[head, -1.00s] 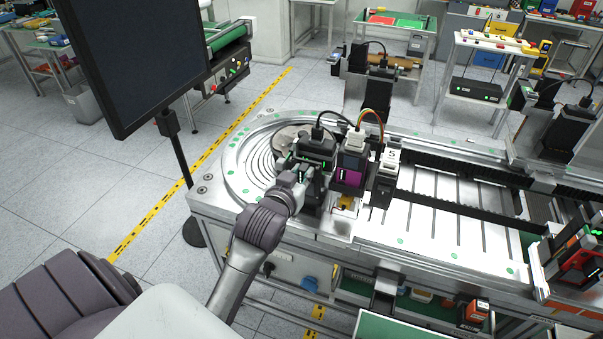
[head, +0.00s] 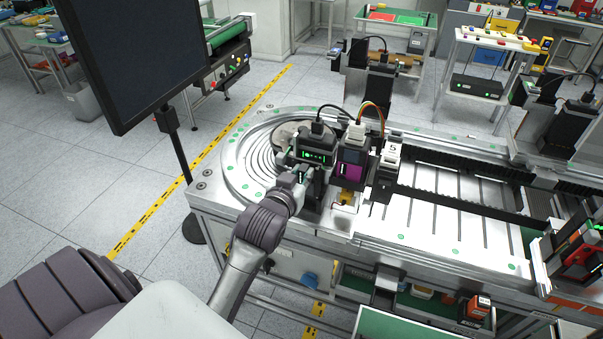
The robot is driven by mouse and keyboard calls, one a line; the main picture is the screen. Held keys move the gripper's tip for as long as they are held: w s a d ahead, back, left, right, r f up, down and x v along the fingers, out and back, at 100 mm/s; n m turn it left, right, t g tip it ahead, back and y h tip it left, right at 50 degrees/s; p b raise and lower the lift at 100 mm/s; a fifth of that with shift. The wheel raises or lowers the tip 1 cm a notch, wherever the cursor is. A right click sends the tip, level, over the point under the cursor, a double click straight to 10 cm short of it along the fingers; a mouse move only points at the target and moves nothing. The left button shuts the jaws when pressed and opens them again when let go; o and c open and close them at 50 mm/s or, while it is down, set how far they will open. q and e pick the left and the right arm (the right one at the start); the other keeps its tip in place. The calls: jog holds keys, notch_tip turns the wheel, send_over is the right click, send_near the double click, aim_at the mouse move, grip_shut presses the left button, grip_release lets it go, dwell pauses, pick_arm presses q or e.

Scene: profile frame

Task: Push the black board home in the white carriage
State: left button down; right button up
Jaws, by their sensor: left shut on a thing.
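My left gripper (head: 303,178) is at the front of a black unit with small green lights (head: 315,153), on the left part of the metal frame. It is shut on a dark piece, seemingly the black board (head: 317,187), just under that unit. The gripper hides much of this piece, so I cannot tell how deep it sits. A white and black block marked 5 (head: 391,153) stands to the right; I cannot tell whether it belongs to the white carriage. My right gripper is not in view.
A dark module with a purple screen (head: 350,167) stands close right of the gripper, with coloured wires above. A round grooved plate (head: 252,168) lies to the left. A monitor (head: 135,60) on a stand is at upper left. The slotted white bed (head: 440,205) is clear.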

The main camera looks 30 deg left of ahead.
pick_arm(q)
jog(key=shift+f+b, duration=1.1)
jog(key=shift+f, duration=0.95)
jog(key=c, duration=1)
grip_release()
jog(key=v, duration=1.2)
